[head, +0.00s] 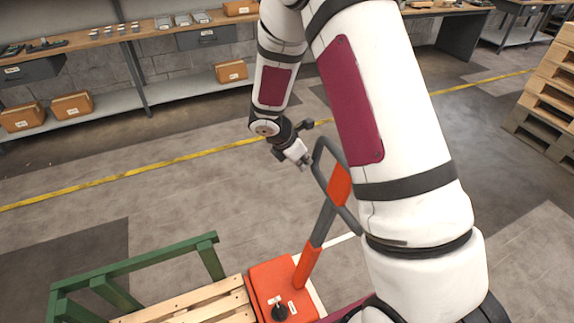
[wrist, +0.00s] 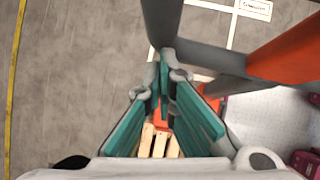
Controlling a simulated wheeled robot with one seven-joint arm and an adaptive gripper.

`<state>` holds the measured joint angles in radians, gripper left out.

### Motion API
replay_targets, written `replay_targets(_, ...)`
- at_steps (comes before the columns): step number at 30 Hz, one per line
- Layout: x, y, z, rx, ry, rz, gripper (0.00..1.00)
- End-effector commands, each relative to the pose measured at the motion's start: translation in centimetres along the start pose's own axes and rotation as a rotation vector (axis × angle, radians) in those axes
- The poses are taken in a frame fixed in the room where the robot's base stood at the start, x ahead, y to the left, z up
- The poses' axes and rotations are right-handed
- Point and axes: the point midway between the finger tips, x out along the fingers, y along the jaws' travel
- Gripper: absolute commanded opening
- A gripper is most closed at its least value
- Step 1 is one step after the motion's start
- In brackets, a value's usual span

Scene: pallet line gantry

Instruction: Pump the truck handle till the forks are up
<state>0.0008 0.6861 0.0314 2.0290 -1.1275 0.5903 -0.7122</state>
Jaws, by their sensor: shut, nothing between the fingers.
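The pallet truck has an orange body (head: 262,272) at the bottom of the head view. Its tilted handle (head: 338,185) rises from it with an orange shaft and a grey loop grip, partly behind my arm. My gripper (head: 306,162) is shut and empty, close to the left side of the loop. In the wrist view the fingertips (wrist: 167,58) are together, right at the grey bar (wrist: 205,56) of the handle; I cannot tell whether they touch it. The forks are hidden, so their height cannot be seen.
A wooden pallet (head: 205,303) with a green rail (head: 135,263) stands left of the truck body. Shelving with orange boxes (head: 72,106) lines the back wall. Stacked pallets (head: 551,95) stand at the right. The grey floor left of the handle is clear.

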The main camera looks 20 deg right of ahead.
Motion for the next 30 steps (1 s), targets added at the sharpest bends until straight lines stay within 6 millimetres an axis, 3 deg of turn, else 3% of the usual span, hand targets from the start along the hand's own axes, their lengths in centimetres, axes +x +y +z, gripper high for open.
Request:
replay_targets(5, 1.9, -0.7, 2.7, 0.026, 0.105, 0.013, 0.00)
replay_targets(14, 5.3, -1.6, 6.3, 0.017, 0.097, 0.012, 0.00)
replay_targets(30, 14.6, -4.0, 13.8, 0.018, 0.096, 0.011, 0.00)
